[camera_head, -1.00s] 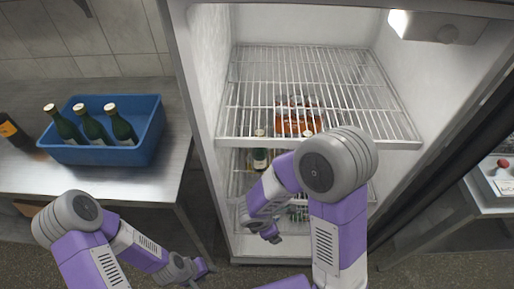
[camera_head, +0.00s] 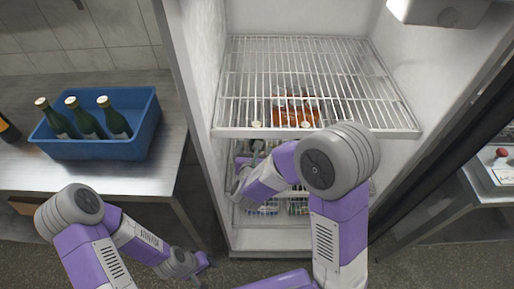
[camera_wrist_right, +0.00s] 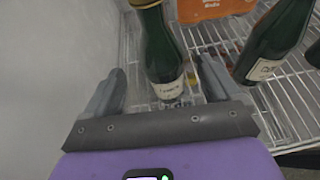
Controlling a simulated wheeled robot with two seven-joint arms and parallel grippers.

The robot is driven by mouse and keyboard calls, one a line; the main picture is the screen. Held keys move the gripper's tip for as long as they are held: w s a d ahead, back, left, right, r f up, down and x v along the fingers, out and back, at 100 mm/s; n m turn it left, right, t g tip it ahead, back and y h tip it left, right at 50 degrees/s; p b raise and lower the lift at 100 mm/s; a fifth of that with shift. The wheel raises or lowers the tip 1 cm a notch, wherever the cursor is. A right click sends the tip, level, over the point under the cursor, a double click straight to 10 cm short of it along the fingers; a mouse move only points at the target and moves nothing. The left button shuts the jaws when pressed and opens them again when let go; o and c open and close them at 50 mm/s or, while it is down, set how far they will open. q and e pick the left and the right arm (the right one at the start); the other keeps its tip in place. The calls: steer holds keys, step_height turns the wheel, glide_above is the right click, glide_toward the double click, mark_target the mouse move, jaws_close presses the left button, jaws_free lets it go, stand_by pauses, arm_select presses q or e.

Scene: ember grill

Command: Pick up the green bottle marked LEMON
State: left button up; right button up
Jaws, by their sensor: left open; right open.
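In the right wrist view a green bottle (camera_wrist_right: 163,50) with a white label stands upright on a wire shelf; the label's small word may read LEMON but is not sharp. My right gripper (camera_wrist_right: 159,68) is open, with one finger on each side of this bottle and gaps showing at both sides. In the head view my right gripper (camera_head: 238,188) is inside the fridge, below the top shelf, and its arm hides most of the bottles there. My left gripper (camera_head: 198,264) is open and empty, low in front of the counter.
Another green bottle (camera_wrist_right: 274,42) stands to the right, near an orange pack (camera_wrist_right: 215,8). The fridge's top wire shelf (camera_head: 320,75) lies above my right gripper, and the fridge wall (camera_wrist_right: 50,70) is close on the left. A blue crate (camera_head: 140,148) holds green bottles on the counter.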

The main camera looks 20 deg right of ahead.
steer(key=b+x, duration=0.1)
steer(key=x, duration=0.4)
steer(key=shift+w+d, duration=0.1)
steer(key=shift+d, duration=0.05)
steer(key=shift+c, duration=0.3)
steer(key=c, duration=1.2)
steer(key=shift+r, duration=0.1)
steer(key=shift+c, duration=0.9)
